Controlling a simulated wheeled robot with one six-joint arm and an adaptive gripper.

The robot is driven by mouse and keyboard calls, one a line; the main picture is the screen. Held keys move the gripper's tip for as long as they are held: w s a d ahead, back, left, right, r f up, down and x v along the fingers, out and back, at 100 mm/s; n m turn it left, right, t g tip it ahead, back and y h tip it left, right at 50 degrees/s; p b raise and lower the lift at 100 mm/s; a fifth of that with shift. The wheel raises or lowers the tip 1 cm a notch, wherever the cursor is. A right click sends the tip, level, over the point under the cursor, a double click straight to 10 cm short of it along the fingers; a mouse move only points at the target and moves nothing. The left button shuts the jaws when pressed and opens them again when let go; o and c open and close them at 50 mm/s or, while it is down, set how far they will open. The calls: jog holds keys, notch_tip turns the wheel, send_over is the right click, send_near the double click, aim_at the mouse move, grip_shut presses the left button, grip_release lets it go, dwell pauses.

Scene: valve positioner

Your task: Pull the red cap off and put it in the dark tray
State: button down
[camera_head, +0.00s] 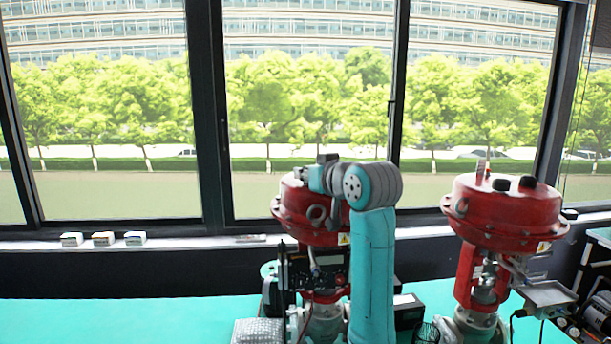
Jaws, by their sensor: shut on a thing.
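My teal arm rises in front of the left red valve actuator (288,207), and its wrist bends left over the actuator's top. The fingertips of my gripper are not visible; the wrist and forearm hide that area. I cannot make out the red cap, nor whether anything is between the fingers. No dark tray can be clearly identified.
A second red valve actuator (508,208) stands at right, with a small grey metal tray (547,296) beside it. Three small boxes (103,238) sit on the window sill. The teal bench (130,318) is clear at left. A silvery ribbed block (256,331) lies at the front.

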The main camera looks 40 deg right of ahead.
jog(key=shift+r, duration=0.8)
dwell(0.7)
jog(key=shift+r, duration=1.9)
